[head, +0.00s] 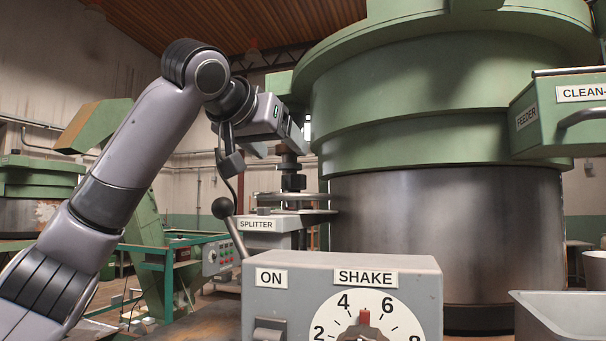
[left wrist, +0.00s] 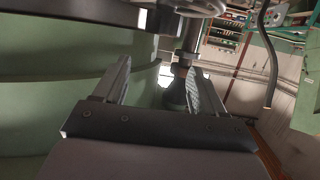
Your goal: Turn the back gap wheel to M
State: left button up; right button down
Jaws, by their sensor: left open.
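A pale metal handwheel (head: 290,195) lies flat on a dark upright spindle (head: 292,170) behind the box labelled SPLITTER (head: 262,226). I cannot tell for sure that it is the back gap wheel, and no M mark can be read. My left gripper (head: 282,148) is just above it, by the spindle's top. In the left wrist view, my left gripper (left wrist: 160,68) is open, with a dark cone-shaped part (left wrist: 175,92) seen between the fingers. A wheel rim and hub (left wrist: 195,8) show at the top edge, beyond the fingertips. My right gripper is out of view.
The big green and steel hopper (head: 420,120) stands close to the right of my left gripper. A grey SHAKE box (head: 400,285) with a dial and a ball-ended lever (head: 223,208) stand in front. A green FEEDER box (head: 540,130) juts in at right.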

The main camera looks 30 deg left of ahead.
aim_at(294, 176)
pick_arm(q)
jog(key=shift+s+d+f+g, duration=0.15)
jog(key=shift+f+g, duration=0.45)
jog(key=shift+f, duration=0.3)
jog(key=shift+p+x, duration=0.95)
jog(key=shift+x, duration=2.55)
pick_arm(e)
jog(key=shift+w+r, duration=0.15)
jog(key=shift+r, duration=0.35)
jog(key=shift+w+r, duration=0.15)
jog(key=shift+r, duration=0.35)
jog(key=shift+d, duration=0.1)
pick_arm(q)
jog(key=c, duration=1)
jog(key=shift+f+h, duration=0.1)
jog(key=shift+h, duration=0.3)
